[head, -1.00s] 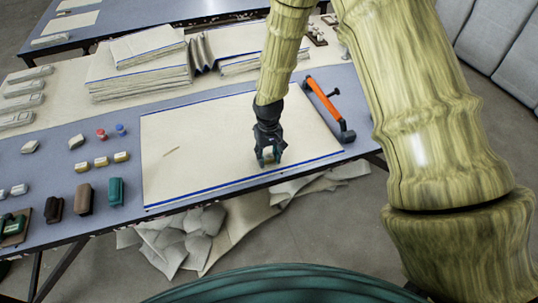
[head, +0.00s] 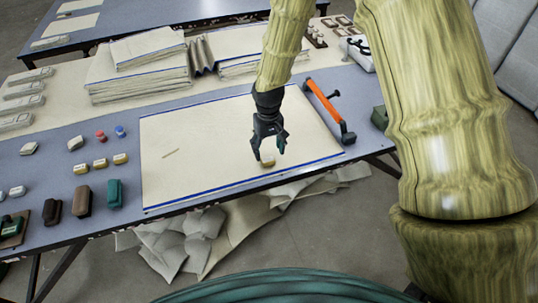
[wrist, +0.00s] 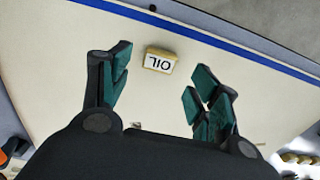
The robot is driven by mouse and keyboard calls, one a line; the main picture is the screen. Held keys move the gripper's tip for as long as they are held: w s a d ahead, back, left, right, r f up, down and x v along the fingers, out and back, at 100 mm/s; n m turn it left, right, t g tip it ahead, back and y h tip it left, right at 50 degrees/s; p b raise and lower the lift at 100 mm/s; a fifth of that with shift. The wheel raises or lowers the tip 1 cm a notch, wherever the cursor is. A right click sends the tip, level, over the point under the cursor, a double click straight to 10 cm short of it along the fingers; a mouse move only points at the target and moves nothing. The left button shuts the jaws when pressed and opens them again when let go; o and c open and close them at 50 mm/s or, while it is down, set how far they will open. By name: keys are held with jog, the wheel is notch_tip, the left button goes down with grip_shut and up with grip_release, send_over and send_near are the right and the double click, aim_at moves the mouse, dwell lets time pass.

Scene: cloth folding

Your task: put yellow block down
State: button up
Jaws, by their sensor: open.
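The yellow block (head: 267,158) is small, with a pale top, and sits on the cream cloth (head: 210,150) near its front right part. In the wrist view the block (wrist: 159,60) shows a white face marked "OIL" and lies between and just beyond the fingertips, with clear gaps on both sides. My gripper (head: 268,150) is open above the block in the head view. Its green-padded fingers (wrist: 160,80) are spread wide in the wrist view and hold nothing. The block's underside is hidden.
An orange-handled tool (head: 324,103) lies along the cloth's right edge. Several small yellow blocks (head: 101,163) and dark and green blocks (head: 115,194) stand to the left. Folded cloth stacks (head: 138,68) are behind. The cloth's middle and left are largely clear.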

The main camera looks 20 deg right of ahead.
aim_at(268, 159)
notch_tip(268, 159, up, 7)
jog(key=shift+r+b, duration=0.15)
jog(key=shift+b, duration=0.3)
